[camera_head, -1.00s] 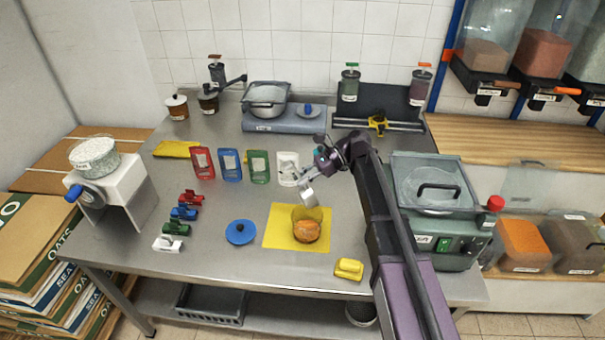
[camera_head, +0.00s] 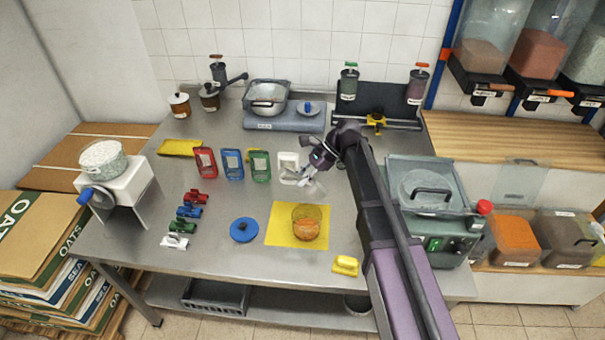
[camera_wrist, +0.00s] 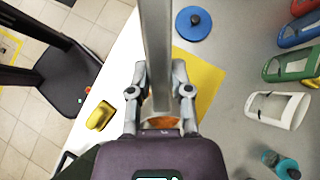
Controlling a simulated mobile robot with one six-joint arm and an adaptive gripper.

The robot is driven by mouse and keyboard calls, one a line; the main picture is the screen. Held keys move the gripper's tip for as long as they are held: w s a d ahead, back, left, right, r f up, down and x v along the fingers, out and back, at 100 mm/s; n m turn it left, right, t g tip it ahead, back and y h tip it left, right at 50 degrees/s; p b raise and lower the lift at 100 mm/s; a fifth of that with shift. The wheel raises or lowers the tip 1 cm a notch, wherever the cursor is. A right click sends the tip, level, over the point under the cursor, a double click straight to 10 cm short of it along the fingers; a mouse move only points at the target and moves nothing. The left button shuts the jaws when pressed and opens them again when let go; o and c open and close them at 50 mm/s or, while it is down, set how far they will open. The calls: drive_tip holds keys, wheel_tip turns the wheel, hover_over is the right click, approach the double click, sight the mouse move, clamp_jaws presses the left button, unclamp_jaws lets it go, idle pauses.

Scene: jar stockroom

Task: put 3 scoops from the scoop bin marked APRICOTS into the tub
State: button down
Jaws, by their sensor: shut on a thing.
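My gripper (camera_head: 312,176) is over the table, behind the yellow mat. It is shut on a grey scoop (camera_head: 316,188), held above the table. In the wrist view the scoop (camera_wrist: 158,55) shows as a long grey piece between both fingers; whether it holds anything cannot be seen. A clear tub (camera_head: 306,216) with orange pieces in it stands on the yellow mat (camera_head: 282,236), in front of my gripper. In the wrist view the tub is mostly hidden behind the scoop. A bin with orange contents (camera_head: 513,240) stands at the right; its label is too small to read.
A clear lid (camera_head: 516,180) stands raised behind the orange bin. A darker bin (camera_head: 566,240) is beside it.

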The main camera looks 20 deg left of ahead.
drive_tip(key=shift+r+t+h+p, duration=0.65)
drive_tip(key=shift+t+h+p, duration=0.3)
drive_tip(key=shift+p, duration=0.8)
drive_tip(key=shift+r+t+h+p, duration=0.6)
drive_tip(key=shift+t+h+p, duration=0.35)
drive_tip(key=shift+p, duration=0.8)
drive_tip(key=shift+r+t+h+p, duration=0.5)
drive_tip(key=shift+t+h+p, duration=0.35)
drive_tip(key=shift+p, duration=0.2)
drive_tip(key=shift+r+t+h+p, duration=0.35)
drive_tip(key=shift+t+h+p, duration=0.15)
drive_tip(key=shift+t+h, duration=0.3)
drive_tip(key=shift+f, duration=0.15)
wheel_tip(320, 180, down, 8)
drive_tip(key=b, duration=0.8)
drive_tip(key=shift+f, duration=0.15)
drive_tip(key=shift+s, duration=0.15)
